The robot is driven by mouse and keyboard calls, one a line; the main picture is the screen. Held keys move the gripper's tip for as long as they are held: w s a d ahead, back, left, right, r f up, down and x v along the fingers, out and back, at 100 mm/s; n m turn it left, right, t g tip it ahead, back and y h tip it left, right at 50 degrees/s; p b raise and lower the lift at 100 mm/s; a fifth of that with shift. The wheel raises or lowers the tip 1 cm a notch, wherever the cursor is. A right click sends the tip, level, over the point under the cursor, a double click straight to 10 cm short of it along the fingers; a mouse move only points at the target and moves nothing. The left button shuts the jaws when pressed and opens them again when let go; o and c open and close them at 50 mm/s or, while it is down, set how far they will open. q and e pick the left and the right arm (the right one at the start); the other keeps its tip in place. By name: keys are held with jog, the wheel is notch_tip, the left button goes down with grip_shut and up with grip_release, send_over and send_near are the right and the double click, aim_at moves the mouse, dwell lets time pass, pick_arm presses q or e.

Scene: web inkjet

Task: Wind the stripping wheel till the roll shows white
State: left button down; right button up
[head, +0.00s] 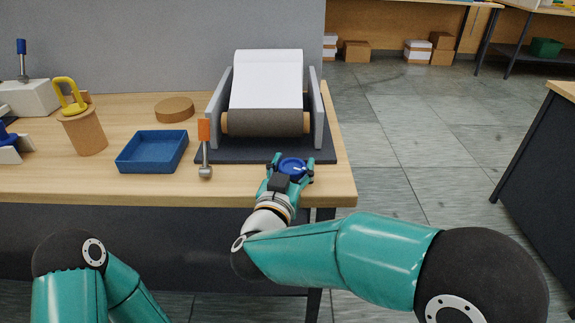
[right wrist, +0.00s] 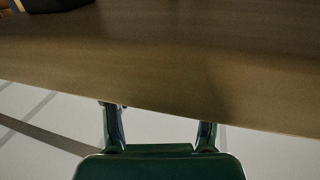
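The blue stripping wheel (head: 292,168) sits at the table's front edge, before the roll stand. My right gripper (head: 291,169) is there, with a finger to each side of the wheel. In the right wrist view the fingers (right wrist: 160,120) are spread apart near the table edge, and the wheel does not show; contact cannot be told. The roll (head: 265,122) lies between two grey side plates and looks dark grey-brown at the front. A white web (head: 267,80) rises behind it. My left arm shows at the lower left; its gripper is out of view.
A blue tray (head: 150,152), a round brown disc (head: 175,109) and a brown cup (head: 84,131) with a yellow-handled item (head: 70,94) stand further left. Floor lies right of the table.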

jog(key=o, duration=0.5)
jog(key=shift+s, duration=0.1)
jog(key=v, duration=0.7)
jog(key=shift+s, duration=0.15)
